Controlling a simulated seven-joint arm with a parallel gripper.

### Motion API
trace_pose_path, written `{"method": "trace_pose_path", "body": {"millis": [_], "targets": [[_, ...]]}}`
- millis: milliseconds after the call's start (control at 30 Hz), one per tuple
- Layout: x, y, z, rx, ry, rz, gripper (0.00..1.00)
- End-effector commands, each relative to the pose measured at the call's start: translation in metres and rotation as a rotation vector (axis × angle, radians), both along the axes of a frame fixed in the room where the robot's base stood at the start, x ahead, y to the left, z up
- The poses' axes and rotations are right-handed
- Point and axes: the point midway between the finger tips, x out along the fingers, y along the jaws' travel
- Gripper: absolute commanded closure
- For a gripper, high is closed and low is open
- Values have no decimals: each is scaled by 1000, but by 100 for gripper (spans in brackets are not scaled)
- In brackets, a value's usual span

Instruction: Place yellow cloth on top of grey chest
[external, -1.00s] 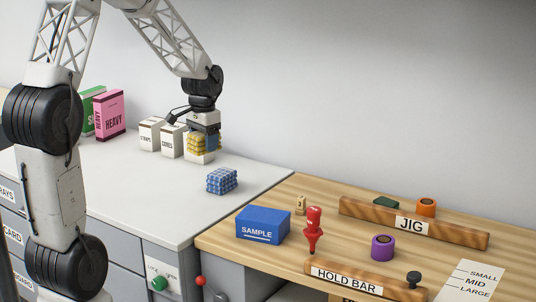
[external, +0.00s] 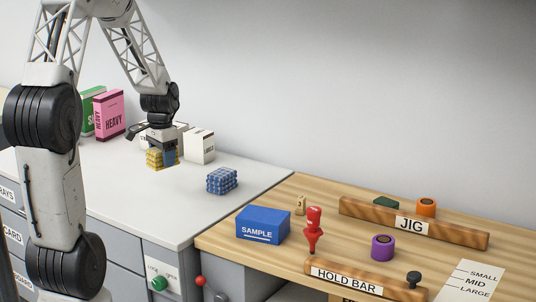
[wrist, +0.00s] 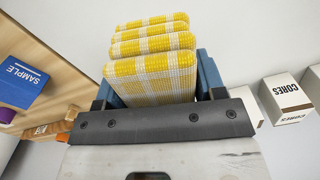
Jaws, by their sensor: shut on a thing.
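My gripper (external: 161,154) is shut on the yellow cloth (external: 154,159), a folded yellow-and-white checked stack. In the wrist view the cloth (wrist: 152,70) sits between the blue fingers of my gripper (wrist: 160,85), its layered folds facing the camera. The grey chest (external: 150,205) has a pale top and labelled drawers on the left. My gripper and the cloth are over the rear part of its top, in front of the white boxes. I cannot tell whether the cloth touches the top.
White boxes (external: 200,146) stand close behind my gripper. A pink box (external: 109,115) and green box (external: 88,112) stand further left. The front top is clear. A wooden bench with a blue SAMPLE box (external: 263,225) adjoins on the right.

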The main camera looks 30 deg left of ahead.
Motion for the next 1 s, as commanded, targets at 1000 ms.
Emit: {"method": "trace_pose_path", "body": {"millis": [1000], "targets": [[4,1,-48,0,0,0,61]]}}
